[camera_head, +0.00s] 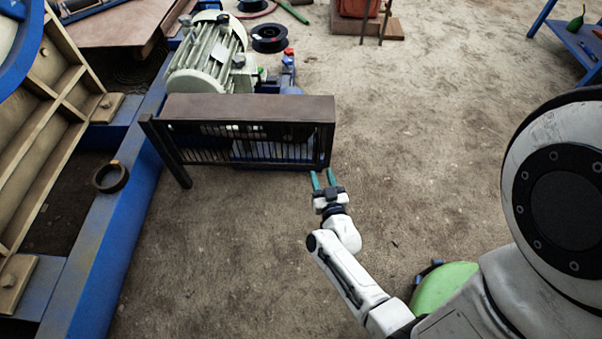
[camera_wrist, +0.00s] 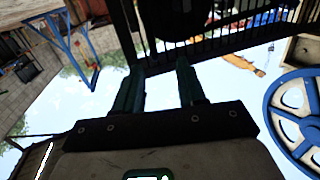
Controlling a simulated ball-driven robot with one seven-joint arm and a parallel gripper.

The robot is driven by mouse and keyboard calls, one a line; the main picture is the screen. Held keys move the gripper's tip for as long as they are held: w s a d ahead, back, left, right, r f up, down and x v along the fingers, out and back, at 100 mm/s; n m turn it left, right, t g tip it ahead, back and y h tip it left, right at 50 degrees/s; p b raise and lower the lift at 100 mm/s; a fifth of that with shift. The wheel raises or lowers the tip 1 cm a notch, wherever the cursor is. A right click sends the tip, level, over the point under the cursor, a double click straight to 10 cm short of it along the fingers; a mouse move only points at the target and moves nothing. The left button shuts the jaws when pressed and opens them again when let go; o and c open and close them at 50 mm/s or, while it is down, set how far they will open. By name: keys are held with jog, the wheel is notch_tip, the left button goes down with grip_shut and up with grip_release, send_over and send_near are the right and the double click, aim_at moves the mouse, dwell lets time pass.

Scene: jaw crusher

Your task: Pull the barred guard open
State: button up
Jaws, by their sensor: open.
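The barred guard (camera_head: 250,108) is a dark brown box-like frame with a solid top and thin vertical bars below, standing in front of the motor in the head view. A post at its left end reaches down and forward. My gripper (camera_head: 323,179) is open, with two teal fingers apart, just below the guard's right end. In the wrist view my gripper (camera_wrist: 157,82) points up at the guard's dark bars (camera_wrist: 222,44), with a dark edge of the guard close to the fingertips. I see nothing clearly held; whether the fingers touch the guard cannot be told.
A blue machine frame (camera_head: 105,262) with a dark ring (camera_head: 111,177) on it runs along the left. A pale ribbed motor (camera_head: 210,55) is behind the guard. A blue table (camera_head: 575,42) stands far right. The sandy floor (camera_head: 440,150) right of the guard is free.

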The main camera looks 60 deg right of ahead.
aim_at(317, 150)
jog(key=shift+m+g+h, duration=0.3)
jog(key=shift+g+h, duration=0.1)
jog(key=shift+h, duration=0.2)
jog(key=b+x, duration=0.1)
jog(key=x, duration=0.2)
jog(key=b+x, duration=0.1)
jog(key=x, duration=0.2)
jog(key=f+b+x, duration=0.1)
jog(key=x, duration=0.3)
jog(key=shift+s+d, duration=0.25)
jog(key=shift+r, duration=0.1)
grip_shut()
